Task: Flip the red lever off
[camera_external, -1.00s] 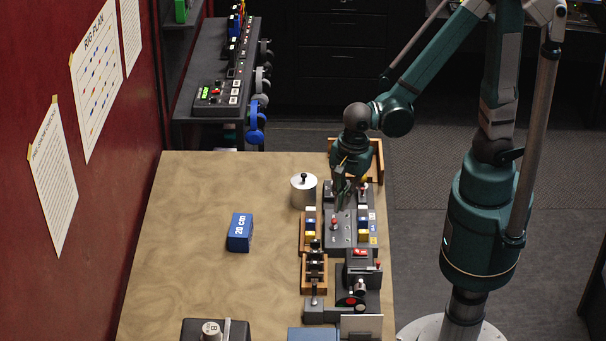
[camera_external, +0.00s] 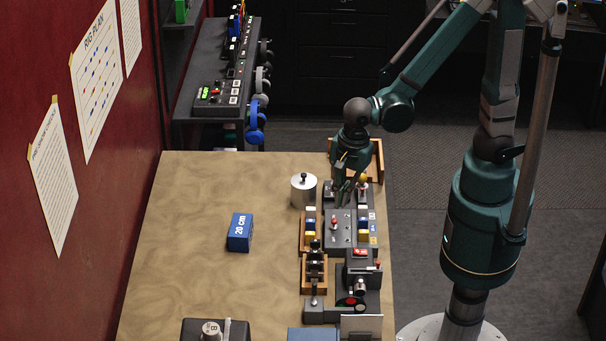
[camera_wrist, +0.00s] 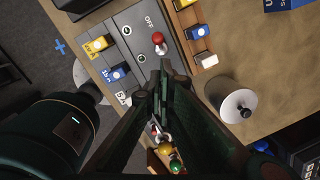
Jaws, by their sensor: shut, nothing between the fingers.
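The red lever (camera_wrist: 158,41) has a red knob and stands on a grey panel (camera_wrist: 133,32) marked OFF in the wrist view. In the external view the red lever (camera_external: 334,222) is on the grey panel, just in front of my gripper (camera_external: 347,202). My gripper (camera_wrist: 163,66) is shut and empty, with its fingertips just short of the lever in the wrist view. I cannot tell whether they touch it. Which way the lever is thrown is hard to tell.
Blue, yellow and white blocks (camera_wrist: 196,32) sit in a wooden rack beside the panel. A white cylinder with a black knob (camera_external: 304,190) stands left of my gripper. A blue box (camera_external: 240,232) lies on the table, which is clear to the left.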

